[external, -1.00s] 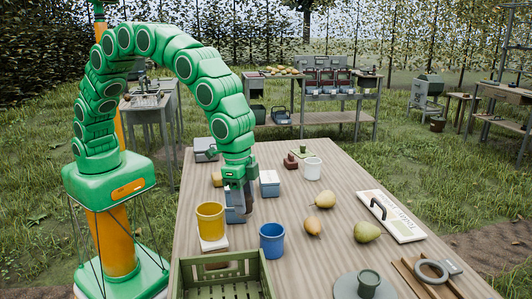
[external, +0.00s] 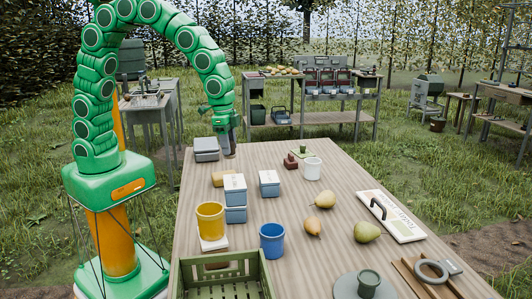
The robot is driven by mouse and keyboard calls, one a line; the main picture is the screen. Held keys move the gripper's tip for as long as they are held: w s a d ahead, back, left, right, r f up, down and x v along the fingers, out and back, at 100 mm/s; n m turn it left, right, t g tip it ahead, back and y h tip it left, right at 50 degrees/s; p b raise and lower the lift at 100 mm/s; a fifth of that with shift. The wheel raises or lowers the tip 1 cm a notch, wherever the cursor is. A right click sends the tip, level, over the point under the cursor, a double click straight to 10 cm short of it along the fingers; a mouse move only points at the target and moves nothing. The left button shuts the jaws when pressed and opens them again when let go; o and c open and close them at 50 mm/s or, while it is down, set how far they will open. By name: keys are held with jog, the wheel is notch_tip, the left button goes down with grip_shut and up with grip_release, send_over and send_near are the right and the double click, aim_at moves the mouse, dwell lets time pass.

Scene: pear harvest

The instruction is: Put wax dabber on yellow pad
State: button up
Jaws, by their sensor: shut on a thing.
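My gripper (external: 223,132) is raised over the far left end of the table. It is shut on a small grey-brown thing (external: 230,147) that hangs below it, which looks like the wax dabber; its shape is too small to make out. A yellow block (external: 218,179), which looks like the yellow pad, lies on the table nearer the camera. It is partly hidden behind a stack of two blue boxes with a white top (external: 235,190). The held thing is apart from the pad, farther back on the table.
A grey box (external: 206,149) stands beside my gripper. Another blue box (external: 269,184), a yellow cup (external: 210,221), a blue cup (external: 272,240), a white cup (external: 312,168), several pears and a green crate (external: 222,276) stand around. The table's far middle is fairly clear.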

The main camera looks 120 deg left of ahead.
jog(key=s+a, duration=0.2)
jog(key=s, duration=2.1)
jog(key=shift+n, duration=0.3)
jog(key=w+a+f, duration=0.2)
jog(key=w, duration=0.1)
jog(key=w+a+f, duration=0.2)
jog(key=w+f, duration=0.1)
jog(key=w+a+f, duration=0.3)
jog(key=shift+w+f, duration=0.25)
jog(key=shift+w, duration=0.1)
jog(key=shift+w+a+f, duration=0.3)
jog(key=shift+w+f, duration=0.15)
jog(key=shift+f, duration=0.05)
jog(key=shift+w+a+f, duration=0.15)
jog(key=shift+w+f, duration=0.1)
jog(key=shift+f, duration=1.65)
jog(key=shift+f, duration=0.1)
jog(key=o, duration=1)
